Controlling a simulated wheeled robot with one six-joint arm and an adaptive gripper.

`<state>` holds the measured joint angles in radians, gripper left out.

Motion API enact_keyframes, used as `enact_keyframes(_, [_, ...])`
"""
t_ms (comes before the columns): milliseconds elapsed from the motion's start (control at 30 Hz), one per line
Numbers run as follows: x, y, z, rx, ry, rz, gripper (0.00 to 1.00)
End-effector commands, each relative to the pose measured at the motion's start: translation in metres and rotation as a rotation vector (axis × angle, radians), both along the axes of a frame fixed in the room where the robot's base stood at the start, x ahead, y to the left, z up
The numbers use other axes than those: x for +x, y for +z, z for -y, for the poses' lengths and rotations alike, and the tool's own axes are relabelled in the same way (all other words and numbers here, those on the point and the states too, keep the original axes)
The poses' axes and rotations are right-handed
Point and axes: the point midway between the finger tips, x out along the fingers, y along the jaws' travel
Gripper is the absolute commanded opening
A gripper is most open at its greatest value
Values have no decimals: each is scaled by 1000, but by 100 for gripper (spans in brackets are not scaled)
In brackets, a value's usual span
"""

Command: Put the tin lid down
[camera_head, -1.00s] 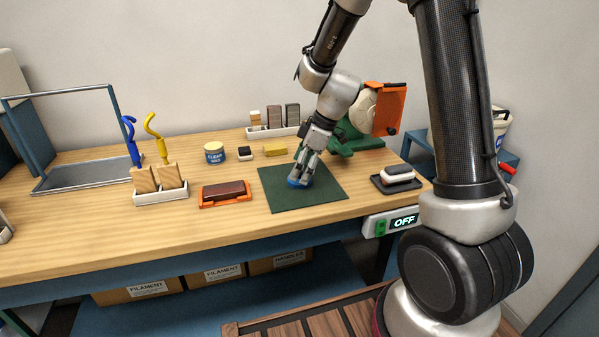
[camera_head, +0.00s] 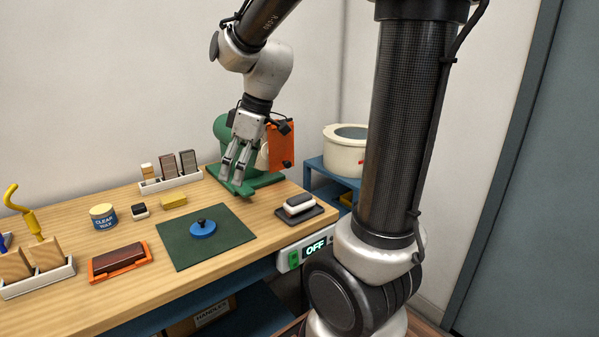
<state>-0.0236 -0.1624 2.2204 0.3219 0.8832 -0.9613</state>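The tin lid (camera_head: 203,230), a blue disc with a dark knob on top, lies on the dark green mat (camera_head: 178,247) on the workbench. My gripper (camera_head: 231,186) hangs in the air up and to the right of the lid, apart from it, in front of the green machine. Its fingers point down with a gap between them, and nothing shows between them. The clear wax tin (camera_head: 103,216) stands left of the mat, with a yellow side and a blue label.
A green machine (camera_head: 268,183) with an orange guard (camera_head: 281,146) stands behind my gripper. A black tray (camera_head: 308,215) with a brush or block sits right of the mat. An orange holder (camera_head: 120,270), a yellow block (camera_head: 173,202) and a white rack (camera_head: 171,184) surround the mat.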

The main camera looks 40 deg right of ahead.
Motion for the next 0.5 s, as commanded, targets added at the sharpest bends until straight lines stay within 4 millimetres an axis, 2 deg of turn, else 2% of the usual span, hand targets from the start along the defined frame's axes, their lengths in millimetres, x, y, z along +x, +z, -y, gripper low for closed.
enact_keyframes(33, [-27, 13, 10, -8, -99, 4, 84])
enact_keyframes(200, [-103, 31, 42, -20, -460, 11, 84])
enact_keyframes(333, [-141, 32, 59, -13, -667, 32, 84])
enact_keyframes(500, [-162, 30, 69, -2, -798, 47, 84])
